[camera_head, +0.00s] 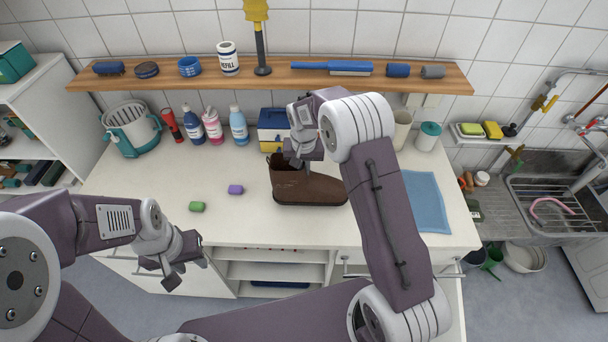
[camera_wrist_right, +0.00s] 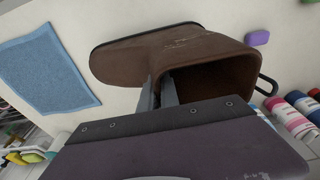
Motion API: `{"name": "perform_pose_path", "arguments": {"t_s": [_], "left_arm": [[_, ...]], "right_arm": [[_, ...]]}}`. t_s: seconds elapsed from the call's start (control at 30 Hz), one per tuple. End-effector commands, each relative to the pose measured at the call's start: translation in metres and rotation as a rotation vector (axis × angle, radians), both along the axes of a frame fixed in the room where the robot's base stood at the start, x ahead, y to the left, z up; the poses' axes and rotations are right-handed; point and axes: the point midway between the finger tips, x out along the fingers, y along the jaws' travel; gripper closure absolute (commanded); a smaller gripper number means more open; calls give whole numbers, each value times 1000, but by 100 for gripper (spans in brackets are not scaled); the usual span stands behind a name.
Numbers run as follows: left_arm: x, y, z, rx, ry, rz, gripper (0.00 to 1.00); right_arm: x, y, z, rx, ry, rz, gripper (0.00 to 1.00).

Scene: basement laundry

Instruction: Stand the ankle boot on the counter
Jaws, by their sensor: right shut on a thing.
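The brown ankle boot (camera_head: 312,188) is upright at the middle of the white counter (camera_head: 150,190), sole down and toe to the right. Whether its sole touches the counter or hangs just above it I cannot tell. My right gripper (camera_head: 300,160) is shut on the upper edge of the boot's shaft from above. In the right wrist view the boot (camera_wrist_right: 165,52) shows its dark opening, with the gripper's fingers (camera_wrist_right: 162,92) at the rim. My left gripper (camera_head: 183,270) is open and empty, in front of the counter's edge at the left.
Bottles (camera_head: 239,126) and a blue-yellow box (camera_head: 272,130) stand behind, under a wooden shelf (camera_head: 290,82). The front left counter is clear.

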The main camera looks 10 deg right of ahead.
Motion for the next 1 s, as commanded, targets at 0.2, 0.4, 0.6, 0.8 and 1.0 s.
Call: {"name": "perform_pose_path", "arguments": {"t_s": [0.2, 0.4, 0.6, 0.8, 1.0], "left_arm": [[0, 0, 11, 0, 0, 0, 64], [0, 0, 14, 0, 0, 0, 64], [0, 0, 12, 0, 0, 0, 64], [0, 0, 11, 0, 0, 0, 64], [0, 0, 11, 0, 0, 0, 64]], "right_arm": [[-1, 0, -21, -1, 3, 1, 100], [0, -1, -39, -1, -2, 1, 100], [0, -1, -41, -1, -2, 1, 100], [0, -1, -43, 0, 0, 0, 73], [0, -1, -43, 0, 0, 0, 73]]}}
